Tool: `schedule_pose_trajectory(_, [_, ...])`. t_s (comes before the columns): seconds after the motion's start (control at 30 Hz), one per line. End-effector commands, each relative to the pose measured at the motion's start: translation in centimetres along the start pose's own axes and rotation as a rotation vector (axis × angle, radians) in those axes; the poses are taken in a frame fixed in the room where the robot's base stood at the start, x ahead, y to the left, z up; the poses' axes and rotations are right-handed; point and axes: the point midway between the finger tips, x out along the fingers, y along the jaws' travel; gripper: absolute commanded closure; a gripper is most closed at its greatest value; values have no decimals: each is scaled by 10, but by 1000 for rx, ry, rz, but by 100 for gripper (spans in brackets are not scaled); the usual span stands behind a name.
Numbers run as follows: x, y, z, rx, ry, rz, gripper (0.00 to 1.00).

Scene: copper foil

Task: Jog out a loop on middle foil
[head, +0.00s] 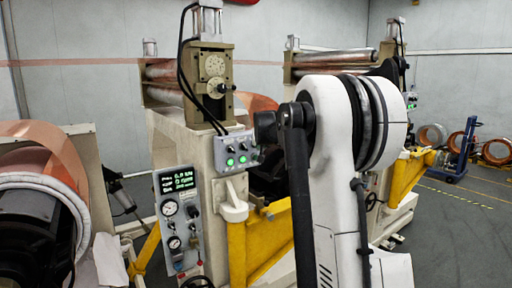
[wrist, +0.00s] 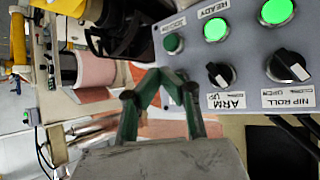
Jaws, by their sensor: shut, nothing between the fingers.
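The control box (head: 235,152) is on the middle machine. In the wrist view the box (wrist: 245,45) shows two lit green buttons, a darker green button (wrist: 173,43), an ARM knob (wrist: 217,74) and a NIP ROLL knob (wrist: 288,66). Copper foil (head: 258,103) shows behind the middle machine's post; more foil (wrist: 165,128) shows behind my fingers.
A gauge panel (head: 181,225) with a lit display hangs below the box. A yellow arm (head: 262,240) stands beside it. A large foil roll (head: 45,140) is at the left. Another roller machine (head: 330,62) and a blue cart (head: 463,150) are at the right. Grey floor (head: 465,225) is open there.

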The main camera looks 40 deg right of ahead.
Motion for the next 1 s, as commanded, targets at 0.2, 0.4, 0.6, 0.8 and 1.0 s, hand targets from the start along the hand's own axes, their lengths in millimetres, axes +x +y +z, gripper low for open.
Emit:
schedule_pose_trajectory(0.2, [-1, 1, 1, 0, 0, 0, 100])
schedule_pose_trajectory(0.4, [-11, 8, 8, 0, 0, 0, 100])
schedule_pose_trajectory(0.6, [-23, 17, 17, 0, 0, 0, 100])
schedule_pose_trajectory(0.8, [-33, 24, 24, 1, 0, 0, 100])
schedule_pose_trajectory(1.0, [-35, 25, 25, 0, 0, 0, 100])
